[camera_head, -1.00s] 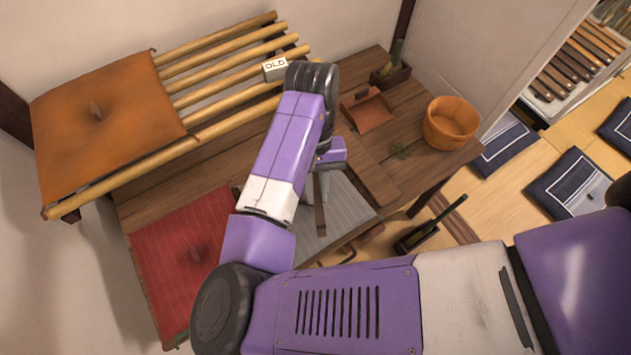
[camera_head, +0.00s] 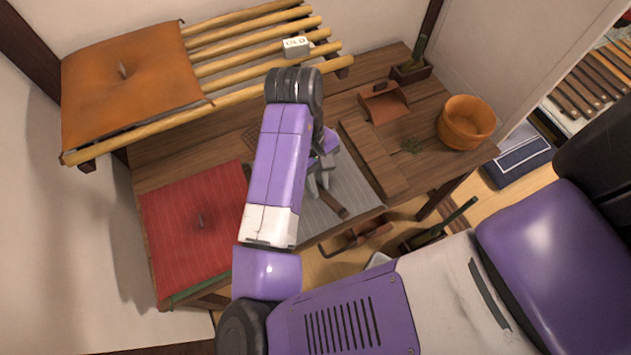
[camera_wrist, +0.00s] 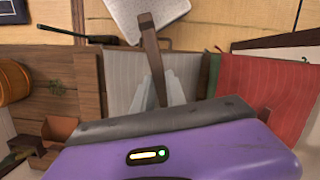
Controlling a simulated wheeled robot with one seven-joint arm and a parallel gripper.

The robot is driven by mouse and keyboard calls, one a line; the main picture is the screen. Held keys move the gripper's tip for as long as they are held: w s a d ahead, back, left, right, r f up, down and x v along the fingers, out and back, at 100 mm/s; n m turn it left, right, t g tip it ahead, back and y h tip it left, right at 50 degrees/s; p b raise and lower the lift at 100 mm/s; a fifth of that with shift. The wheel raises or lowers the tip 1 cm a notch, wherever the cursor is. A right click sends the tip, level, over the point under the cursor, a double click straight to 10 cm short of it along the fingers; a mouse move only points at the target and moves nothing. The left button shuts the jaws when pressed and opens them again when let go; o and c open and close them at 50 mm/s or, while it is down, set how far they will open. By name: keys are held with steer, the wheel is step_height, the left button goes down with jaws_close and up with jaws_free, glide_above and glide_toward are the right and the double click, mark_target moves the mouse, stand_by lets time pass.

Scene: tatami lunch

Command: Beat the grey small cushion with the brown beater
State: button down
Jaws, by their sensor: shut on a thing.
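The grey small cushion (camera_head: 352,186) lies flat on the wooden table, between the red cushion and a wooden board. It also shows in the wrist view (camera_wrist: 126,80), behind my fingers. My gripper (camera_head: 318,186) is over the cushion, shut on the brown beater (camera_head: 333,204). In the wrist view the beater (camera_wrist: 152,55) sticks out from between the fingertips of my gripper (camera_wrist: 160,92) and crosses the cushion toward the table's front edge. My arm hides part of the cushion and the rest of the beater. I cannot tell whether the beater touches the cushion.
The red cushion (camera_head: 195,225) lies on the left. An orange cushion (camera_head: 128,85) and a sign marked "OLD" (camera_head: 296,46) sit on a slatted rack behind. A wooden board (camera_head: 372,160), a brown dustpan (camera_head: 384,103) and a wooden tub (camera_head: 466,122) stand on the right.

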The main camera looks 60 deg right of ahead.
steer(key=f+b, duration=0.1)
steer(key=f, duration=0.2)
steer(key=f+g+b, duration=0.1)
steer(key=f, duration=0.2)
steer(key=w+f+g+b, duration=0.1)
steer(key=f, duration=0.2)
steer(key=shift+d+y+b, duration=0.3)
steer(key=shift+b, duration=0.1)
steer(key=shift+t, duration=0.7)
steer(key=r+p, duration=0.4)
steer(key=r, duration=0.1)
steer(key=r+p, duration=0.2)
steer(key=shift+s+a+r, duration=0.15)
steer(key=shift+s+a, duration=0.05)
steer(key=shift+s, duration=0.15)
steer(key=shift+s+a+r+t, duration=0.15)
steer(key=shift+r+t, duration=0.25)
steer(key=shift+r, duration=0.55)
steer(key=shift+f, duration=0.15)
